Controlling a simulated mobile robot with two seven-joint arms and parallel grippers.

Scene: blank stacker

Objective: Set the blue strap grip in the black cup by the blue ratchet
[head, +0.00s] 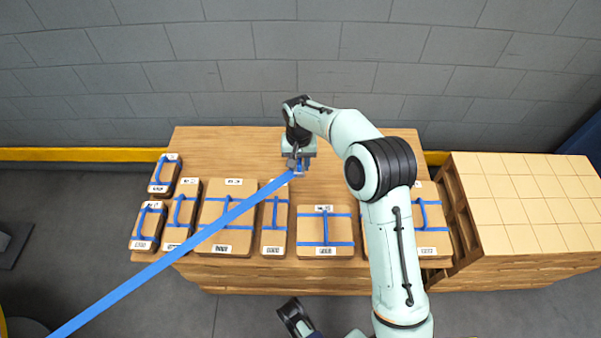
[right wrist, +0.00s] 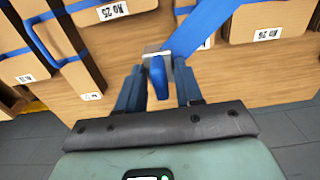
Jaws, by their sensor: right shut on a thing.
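The blue strap grip (right wrist: 158,80) is between the fingers of my right gripper (right wrist: 158,88), which is shut on it. A flat blue strap (head: 170,252) runs taut from the grip to the lower left corner of the head view. In the right wrist view a grey metal piece (right wrist: 153,56) sits at the grip's strap end. In the head view my right gripper (head: 298,168) is over the rear middle of the wooden table (head: 235,145). I cannot make out the black cup or the blue ratchet for certain.
Several labelled cardboard boxes with blue straps, such as this one (head: 325,221), line the table's front and left side. Tan boxes (head: 525,195) fill a wooden unit at the right. The table's back left is bare. A grey wall (head: 200,65) stands behind.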

